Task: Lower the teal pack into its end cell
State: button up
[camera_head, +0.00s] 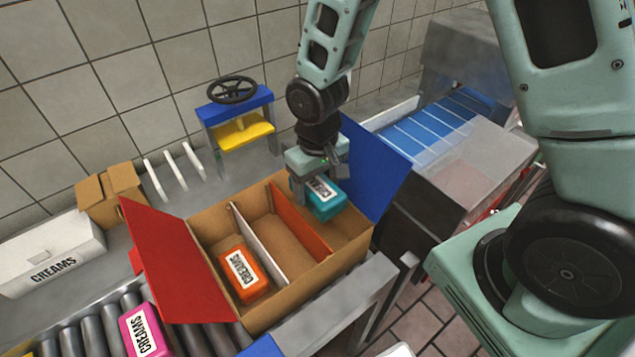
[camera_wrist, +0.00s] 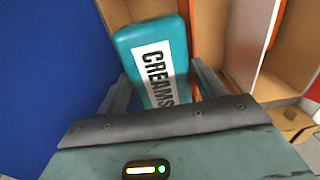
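The teal pack (camera_head: 324,198), with a white CREAMS label, is held by my gripper (camera_head: 318,180) at the right end cell of the cardboard box (camera_head: 290,287). In the wrist view the teal pack (camera_wrist: 150,55) sits between the two fingers. Its lower part is in or just above the cell mouth; I cannot tell whether it touches the floor. The end cell lies between an orange divider (camera_head: 300,222) and the box's right wall, beside the raised blue flap (camera_head: 372,168). An orange pack (camera_head: 243,275) lies in the left end cell. The middle cell, beside a white divider (camera_head: 258,245), is empty.
A red flap (camera_head: 165,255) stands out at the box's left. A pink pack (camera_head: 146,332) lies on the rollers (camera_head: 95,330). A white CREAMS case (camera_head: 50,255) and a small carton (camera_head: 112,195) stand left. A blue conveyor (camera_head: 430,130) runs behind the blue flap.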

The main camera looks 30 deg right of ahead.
jog(key=shift+o, duration=1.4)
notch_tip(320, 180, up, 27)
jog(key=p, duration=0.6)
jog(key=shift+r+p, duration=0.2)
jog(key=shift+p, duration=0.15)
jog(key=s+a+f+n+b, duration=0.2)
jog(key=s+a+f+b, duration=0.1)
jog(key=s+f+b, duration=0.3)
jog(key=s+a+f+n+b, duration=0.3)
jog(key=s+f+b, duration=0.3)
jog(key=s+f, duration=0.5)
jog(key=shift+a+n+y, duration=0.15)
jog(key=shift+n+y, duration=0.15)
